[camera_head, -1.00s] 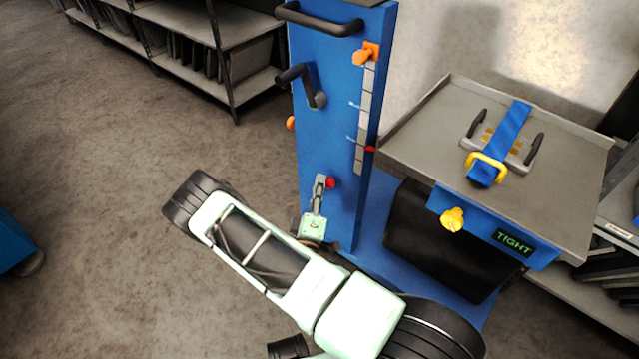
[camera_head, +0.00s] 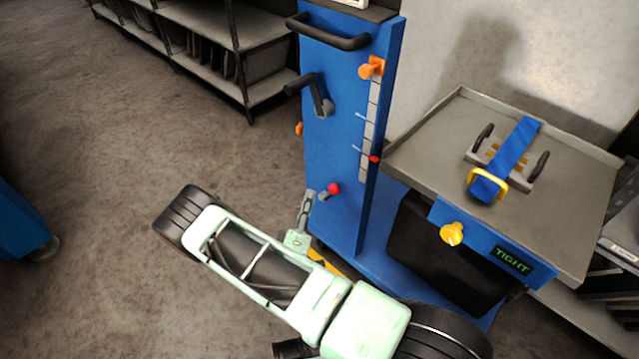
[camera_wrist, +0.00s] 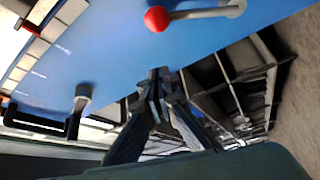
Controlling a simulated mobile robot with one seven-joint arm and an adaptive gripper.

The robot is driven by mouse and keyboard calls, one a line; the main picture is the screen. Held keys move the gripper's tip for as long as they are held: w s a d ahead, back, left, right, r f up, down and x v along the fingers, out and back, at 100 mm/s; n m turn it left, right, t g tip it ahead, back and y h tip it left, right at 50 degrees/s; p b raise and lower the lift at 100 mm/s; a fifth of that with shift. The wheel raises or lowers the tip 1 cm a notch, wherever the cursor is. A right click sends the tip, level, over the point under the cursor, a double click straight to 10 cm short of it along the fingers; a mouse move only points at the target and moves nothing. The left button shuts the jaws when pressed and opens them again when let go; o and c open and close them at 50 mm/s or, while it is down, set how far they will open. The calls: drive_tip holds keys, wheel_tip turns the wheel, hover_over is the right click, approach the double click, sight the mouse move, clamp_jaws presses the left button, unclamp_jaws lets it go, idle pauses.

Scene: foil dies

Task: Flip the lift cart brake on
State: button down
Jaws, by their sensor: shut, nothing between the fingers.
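The lift cart is a blue column (camera_head: 345,120) on a blue base. Low on the column is a short grey lever with a red ball knob (camera_head: 334,188), which I take for the brake. In the wrist view the red knob (camera_wrist: 157,18) is at the top, with its grey rod running right to a pivot. My gripper (camera_head: 307,197) is just left of the lever in the head view. In the wrist view my gripper (camera_wrist: 158,76) has its fingertips together and empty, below and apart from the knob.
A grey crank handle (camera_head: 318,95) and a black push bar (camera_head: 328,32) stick out above. The cart's tray (camera_head: 430,135) carries a die under a blue strap (camera_head: 512,150). A yellow knob (camera_head: 452,233) and a TIGHT sign (camera_head: 513,260) are on its front.

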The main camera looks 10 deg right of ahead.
drive_tip(key=shift+s+a+f, duration=0.4)
drive_tip(key=shift+s+a, duration=0.2)
drive_tip(key=shift+s, duration=0.2)
drive_tip(key=shift+s+a+f, duration=0.35)
drive_tip(key=shift+s+a, duration=0.2)
drive_tip(key=shift+s, duration=0.25)
